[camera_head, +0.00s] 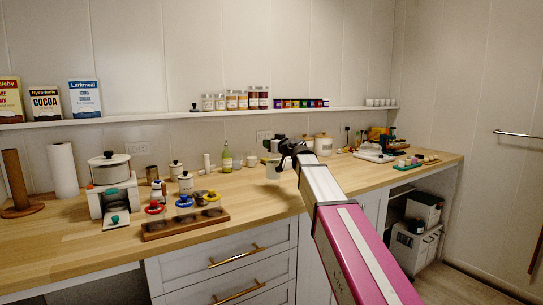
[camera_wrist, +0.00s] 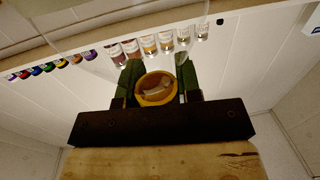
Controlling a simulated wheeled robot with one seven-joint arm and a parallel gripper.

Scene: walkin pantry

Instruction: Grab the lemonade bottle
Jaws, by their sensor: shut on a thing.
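A yellow-green bottle (camera_head: 226,160) with a pale label stands upright at the back of the counter, left of my gripper and apart from it; its label is too small to read. My gripper (camera_head: 273,148) is over the back of the counter, near the wall. In the wrist view my gripper (camera_wrist: 158,82) has its two dark green fingers on either side of a round yellow thing (camera_wrist: 143,99), seen end-on. It is shut on this thing. I cannot tell whether this is the lemonade bottle. In the head view the held thing is not clear.
A wooden counter (camera_head: 250,205) runs along the wall. A white cup (camera_head: 251,161) and canisters stand near my gripper. A wooden tray (camera_head: 186,223) lies at the front. A shelf (camera_head: 160,116) above carries several jars (camera_head: 236,101) and boxes.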

